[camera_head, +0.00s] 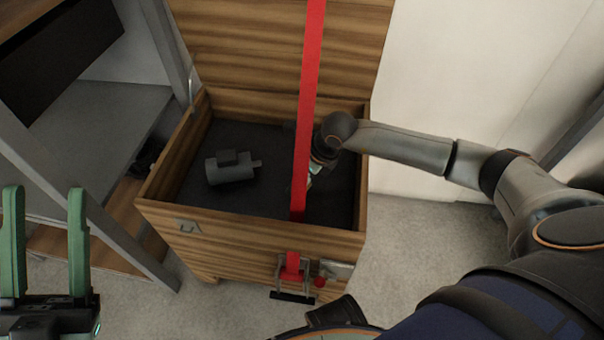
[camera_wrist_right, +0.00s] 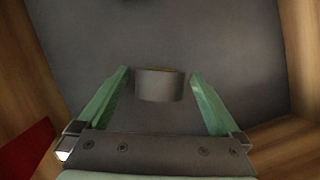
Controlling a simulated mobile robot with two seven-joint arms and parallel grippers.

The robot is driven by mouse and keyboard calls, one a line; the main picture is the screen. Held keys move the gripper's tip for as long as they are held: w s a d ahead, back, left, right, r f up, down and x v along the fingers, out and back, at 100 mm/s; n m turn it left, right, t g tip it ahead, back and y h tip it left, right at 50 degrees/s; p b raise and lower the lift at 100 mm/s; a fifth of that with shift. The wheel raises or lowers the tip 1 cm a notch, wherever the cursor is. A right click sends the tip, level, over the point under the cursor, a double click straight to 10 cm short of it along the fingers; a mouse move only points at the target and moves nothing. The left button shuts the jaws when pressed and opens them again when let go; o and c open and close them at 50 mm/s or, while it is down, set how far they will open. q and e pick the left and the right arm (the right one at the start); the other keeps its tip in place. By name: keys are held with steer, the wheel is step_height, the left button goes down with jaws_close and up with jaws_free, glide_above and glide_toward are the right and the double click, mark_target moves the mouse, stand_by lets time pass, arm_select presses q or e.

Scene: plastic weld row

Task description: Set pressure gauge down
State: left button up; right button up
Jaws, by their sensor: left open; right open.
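A short grey cylinder, apparently the pressure gauge (camera_wrist_right: 160,86), is between the fingers of my right gripper (camera_wrist_right: 158,74) in the right wrist view. The green fingers are open, with a gap on each side of it. A dark floor lies behind it; I cannot tell whether it touches that floor. In the head view my right arm reaches into the wooden chest (camera_head: 245,230), and its gripper (camera_head: 312,176) is partly hidden behind the red strap. The gauge cannot be made out there. My left gripper (camera_head: 45,192) is open and empty, outside the chest at the left.
A grey motor-like part (camera_head: 230,168) lies on the chest's dark floor, left of my right gripper. The red strap (camera_head: 305,110) hangs from the raised lid (camera_head: 260,45) across the opening to the front latch (camera_head: 295,275). A metal-framed shelf (camera_head: 95,110) stands at left.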

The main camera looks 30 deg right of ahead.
steer(key=shift+r, duration=0.2)
steer(key=p+v, duration=0.5)
steer(key=v, duration=0.6)
steer(key=s+a+y, duration=0.2)
steer(key=a, duration=0.2)
steer(key=s+a+r+g+y, duration=0.1)
steer(key=s+a, duration=0.2)
steer(key=a, duration=0.1)
steer(key=s+a+g+y, duration=0.1)
steer(key=s+a+y, duration=0.1)
steer(key=a, duration=0.3)
steer(key=shift+s+a+r+y, duration=0.15)
steer(key=shift+s+r+y, duration=0.2)
steer(key=shift+s, duration=0.1)
steer(key=s+a+r+m+g+y, duration=0.1)
steer(key=s+a+r+g+y, duration=0.1)
steer(key=s+a+r+y, duration=0.7)
steer(key=s+a+r+m+y, duration=0.1)
steer(key=a+r+m+y, duration=0.25)
steer(key=r, duration=0.65)
steer(key=w+d+r+m+t+h, duration=0.2)
steer(key=d+r+m+t, duration=0.3)
steer(key=m+t, duration=0.6)
steer(key=w+d+r+m+t+h, duration=0.1)
steer(key=d+r+m+t+h, duration=0.2)
steer(key=m+t, duration=0.8)
steer(key=d+r+m, duration=0.2)
steer(key=d+m, duration=0.2)
steer(key=shift+w+d+r, duration=0.2)
steer(key=shift+w, duration=0.2)
